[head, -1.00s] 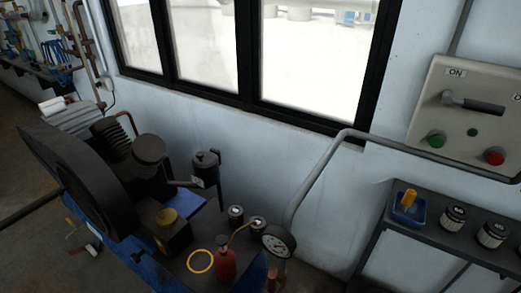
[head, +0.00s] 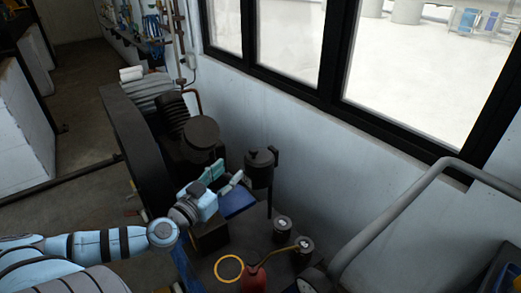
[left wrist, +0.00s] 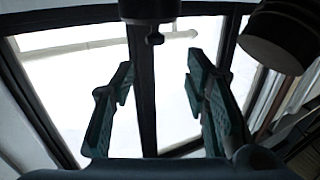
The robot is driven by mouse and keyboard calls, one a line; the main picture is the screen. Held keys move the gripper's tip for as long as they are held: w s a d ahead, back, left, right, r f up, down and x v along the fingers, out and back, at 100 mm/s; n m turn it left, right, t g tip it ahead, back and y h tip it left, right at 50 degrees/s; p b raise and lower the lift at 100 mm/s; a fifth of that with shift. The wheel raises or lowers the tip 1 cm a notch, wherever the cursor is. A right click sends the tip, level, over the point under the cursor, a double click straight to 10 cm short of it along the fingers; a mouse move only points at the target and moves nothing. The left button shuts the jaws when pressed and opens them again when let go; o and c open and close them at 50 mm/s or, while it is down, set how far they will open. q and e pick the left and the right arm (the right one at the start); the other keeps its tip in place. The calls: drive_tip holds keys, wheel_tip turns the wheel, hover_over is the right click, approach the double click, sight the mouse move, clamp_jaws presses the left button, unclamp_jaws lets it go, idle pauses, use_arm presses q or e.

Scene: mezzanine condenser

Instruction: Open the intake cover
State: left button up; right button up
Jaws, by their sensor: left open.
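A dark upright canister (head: 260,170) with a lid and a small knob stands by the wall in the head view; its lid looks closed. I cannot tell for certain that this lid is the intake cover. My left gripper (head: 229,177) is open, just left of the canister and apart from it. In the left wrist view its two fingers (left wrist: 160,70) are spread with nothing between them. A dark body with a small knob (left wrist: 154,38) shows at the top edge there, probably the canister. My right gripper is not in view.
The compressor's large dark wheel (head: 138,145) and round dark head (head: 201,133) stand left of and behind the gripper. A grey pipe (head: 385,215) rises at the right.

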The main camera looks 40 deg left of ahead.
sight(252, 154)
use_arm(q)
drive_tip(key=w+p, duration=0.1)
drive_tip(key=w, duration=0.2)
drive_tip(key=w+p, duration=0.1)
drive_tip(key=w, duration=0.3)
drive_tip(key=w+r+p, duration=0.1)
drive_tip(key=w, duration=0.2)
drive_tip(key=shift+w+a, duration=0.1)
drive_tip(key=shift+w, duration=0.05)
drive_tip(key=shift+w+a+f, duration=0.1)
drive_tip(key=shift+w+f, duration=0.25)
drive_tip(key=shift+w, duration=0.25)
drive_tip(key=shift+w+a, duration=0.15)
drive_tip(key=shift+w, duration=0.55)
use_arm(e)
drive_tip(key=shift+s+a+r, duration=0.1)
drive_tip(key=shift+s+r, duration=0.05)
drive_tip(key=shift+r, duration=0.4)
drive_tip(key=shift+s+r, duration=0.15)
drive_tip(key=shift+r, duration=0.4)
use_arm(q)
drive_tip(key=shift+f, duration=0.1)
clamp_jaws()
